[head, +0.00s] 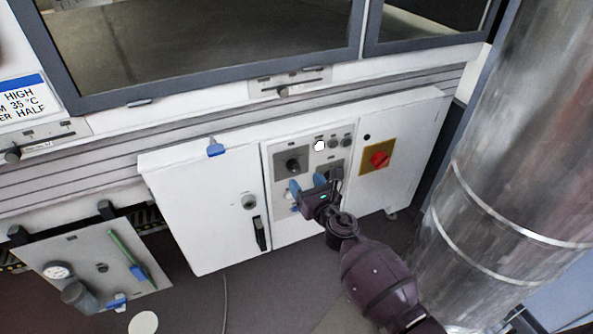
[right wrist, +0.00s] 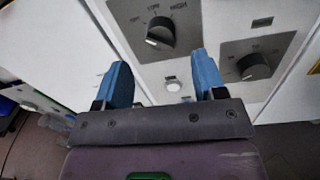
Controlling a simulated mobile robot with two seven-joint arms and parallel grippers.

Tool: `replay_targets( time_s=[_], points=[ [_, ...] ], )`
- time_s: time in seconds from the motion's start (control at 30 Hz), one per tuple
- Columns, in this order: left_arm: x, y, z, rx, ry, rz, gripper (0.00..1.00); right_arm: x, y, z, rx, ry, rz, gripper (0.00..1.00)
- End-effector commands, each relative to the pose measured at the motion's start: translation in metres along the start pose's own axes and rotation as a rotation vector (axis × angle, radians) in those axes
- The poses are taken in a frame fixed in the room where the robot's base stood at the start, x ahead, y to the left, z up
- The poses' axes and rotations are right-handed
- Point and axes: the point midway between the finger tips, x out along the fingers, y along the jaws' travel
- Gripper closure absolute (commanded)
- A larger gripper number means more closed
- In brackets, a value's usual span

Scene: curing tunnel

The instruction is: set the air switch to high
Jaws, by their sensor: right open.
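The air switch appears to be the black rotary knob (head: 293,165) on a grey plate in the cabinet's control panel. In the right wrist view the knob (right wrist: 160,32) has marks that seem to read OFF, LOW and HIGH; its exact setting is hard to tell. My right gripper (head: 307,184) is in front of the panel, just below the knob in the head view. In the right wrist view its blue fingers (right wrist: 161,72) are apart with nothing between them, and the knob lies beyond the tips. My left gripper is not in view.
A second black knob (right wrist: 255,67) on another grey plate is to the right, partly hidden by my gripper in the head view. A red switch (head: 380,159) on a yellow plate is farther right. A large metal duct (head: 500,200) bounds the right side.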

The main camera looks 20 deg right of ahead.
Motion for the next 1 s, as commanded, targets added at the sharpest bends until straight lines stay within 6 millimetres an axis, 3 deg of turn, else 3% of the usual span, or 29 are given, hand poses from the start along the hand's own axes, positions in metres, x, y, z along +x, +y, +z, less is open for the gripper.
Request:
replay_targets(
  time_s=[0.2,0.4,0.8,0.83,1.0],
  points=[
    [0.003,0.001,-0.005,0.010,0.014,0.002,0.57,0.032,0.000,-0.002,0.002,0.002,0.000,0.36],
    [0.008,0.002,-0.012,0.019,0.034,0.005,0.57,0.050,0.000,-0.003,0.001,0.003,0.000,0.36],
    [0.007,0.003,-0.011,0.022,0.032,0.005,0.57,0.056,0.000,-0.001,0.001,0.001,-0.001,0.36],
    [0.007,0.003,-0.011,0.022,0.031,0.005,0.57,0.056,0.000,-0.001,0.001,0.001,-0.001,0.38],
    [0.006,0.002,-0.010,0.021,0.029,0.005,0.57,0.056,0.000,-0.001,0.002,0.001,-0.001,0.64]
  ],
)
